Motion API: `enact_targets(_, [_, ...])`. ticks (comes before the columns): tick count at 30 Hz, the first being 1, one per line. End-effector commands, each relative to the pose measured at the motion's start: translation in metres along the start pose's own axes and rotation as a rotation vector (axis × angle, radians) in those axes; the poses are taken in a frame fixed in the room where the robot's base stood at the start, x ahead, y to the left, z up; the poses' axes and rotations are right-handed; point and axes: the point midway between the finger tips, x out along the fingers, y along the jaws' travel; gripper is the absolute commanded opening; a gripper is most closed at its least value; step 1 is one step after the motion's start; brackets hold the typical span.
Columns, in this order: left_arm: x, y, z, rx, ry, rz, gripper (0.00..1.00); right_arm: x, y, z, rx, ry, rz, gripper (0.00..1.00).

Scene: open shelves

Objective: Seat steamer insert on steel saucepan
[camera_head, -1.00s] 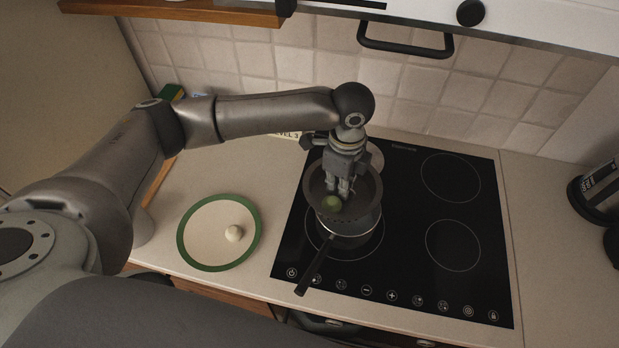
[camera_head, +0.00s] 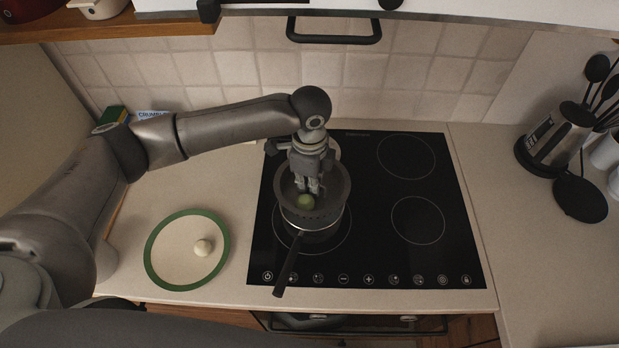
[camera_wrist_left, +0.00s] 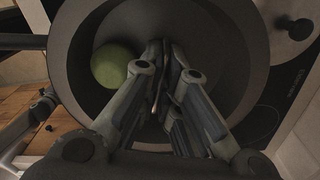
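The steamer insert (camera_head: 338,188) is a dark grey round bowl with holes near its lower wall. It sits over the steel saucepan (camera_head: 314,235) on the front left burner; whether it rests fully on the rim cannot be told. The saucepan's dark handle (camera_head: 286,270) points to the front. My left gripper (camera_head: 309,188) reaches down into the insert. Its fingers (camera_wrist_left: 165,55) are close together in the left wrist view, and whether they pinch part of the insert is hidden. A green round item (camera_head: 305,202) lies in the insert beside the fingers, also in the wrist view (camera_wrist_left: 113,65). My right gripper is out of view.
A green-rimmed lid (camera_head: 150,272) with a pale knob lies on the counter at the left. A grey lid with a dark knob (camera_wrist_left: 300,29) lies close behind the insert. The right burners (camera_head: 418,220) are clear.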

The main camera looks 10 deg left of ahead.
Motion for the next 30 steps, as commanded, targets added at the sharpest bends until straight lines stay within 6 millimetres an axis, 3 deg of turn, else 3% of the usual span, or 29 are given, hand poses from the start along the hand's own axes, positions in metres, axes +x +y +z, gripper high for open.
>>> enact_targets(30, [0.07, 0.0, -0.001, 0.001, 0.001, -0.001, 0.0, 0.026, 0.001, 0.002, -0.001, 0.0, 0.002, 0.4])
